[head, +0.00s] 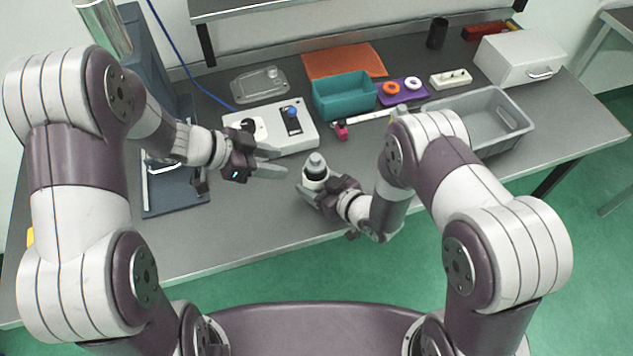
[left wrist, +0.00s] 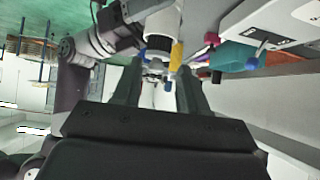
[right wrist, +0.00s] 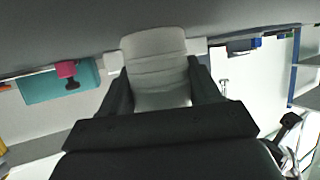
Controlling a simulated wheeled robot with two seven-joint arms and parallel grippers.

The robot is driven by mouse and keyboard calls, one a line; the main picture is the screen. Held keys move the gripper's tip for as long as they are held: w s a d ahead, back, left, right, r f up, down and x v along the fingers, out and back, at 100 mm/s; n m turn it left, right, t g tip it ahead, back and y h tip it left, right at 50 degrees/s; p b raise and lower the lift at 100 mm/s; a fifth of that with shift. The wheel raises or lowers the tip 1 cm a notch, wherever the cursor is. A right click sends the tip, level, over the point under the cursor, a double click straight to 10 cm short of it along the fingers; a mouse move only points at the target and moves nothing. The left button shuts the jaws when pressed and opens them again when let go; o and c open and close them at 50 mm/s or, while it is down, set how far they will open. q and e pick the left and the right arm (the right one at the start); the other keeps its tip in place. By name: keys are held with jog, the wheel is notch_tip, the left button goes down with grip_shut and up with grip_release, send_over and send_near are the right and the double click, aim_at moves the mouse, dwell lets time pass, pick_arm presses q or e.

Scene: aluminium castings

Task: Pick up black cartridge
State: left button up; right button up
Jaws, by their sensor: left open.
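A white bottle-like part (head: 316,176) with a black band and a grey top stands upright above the near middle of the table. My right gripper (head: 318,190) is shut around its lower body; the pale body fills the gap between the fingers in the right wrist view (right wrist: 158,70). My left gripper (head: 273,163) is open and empty, left of this part and pointing at it. The left wrist view shows the black band (left wrist: 158,44) beyond the open fingers. A separate black cylinder (head: 437,33) stands at the back right. I cannot tell which black thing is the cartridge.
A white device (head: 270,138) with a blue-knobbed black piece lies behind my left gripper. A pink part (head: 341,131), teal bin (head: 343,97), grey crate (head: 516,118) and purple tray (head: 411,96) stand further back.

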pick_arm(q)
jog(key=o, duration=0.6)
jog(key=shift+w+r, duration=0.1)
jog(key=shift+w, duration=0.15)
jog(key=w+t+y, duration=0.1)
jog(key=w+r+n+t, duration=0.1)
jog(key=w, duration=0.1)
jog(key=w+d+r+n+t+y, duration=0.1)
jog(key=w, duration=0.1)
jog(key=shift+w+d+y, duration=0.1)
jog(key=shift+w+y, duration=0.05)
jog(key=shift+y, duration=0.15)
notch_tip(320, 180, up, 5)
jog(key=n+g+y, duration=0.1)
jog(key=n+y, duration=0.5)
jog(key=n, duration=0.3)
send_over(315, 159)
jog(key=s+a, duration=0.2)
jog(key=s, duration=0.2)
jog(key=shift+g, duration=0.3)
jog(key=x, duration=1.2)
jog(key=shift+d+f, duration=0.1)
jog(key=shift+d, duration=0.35)
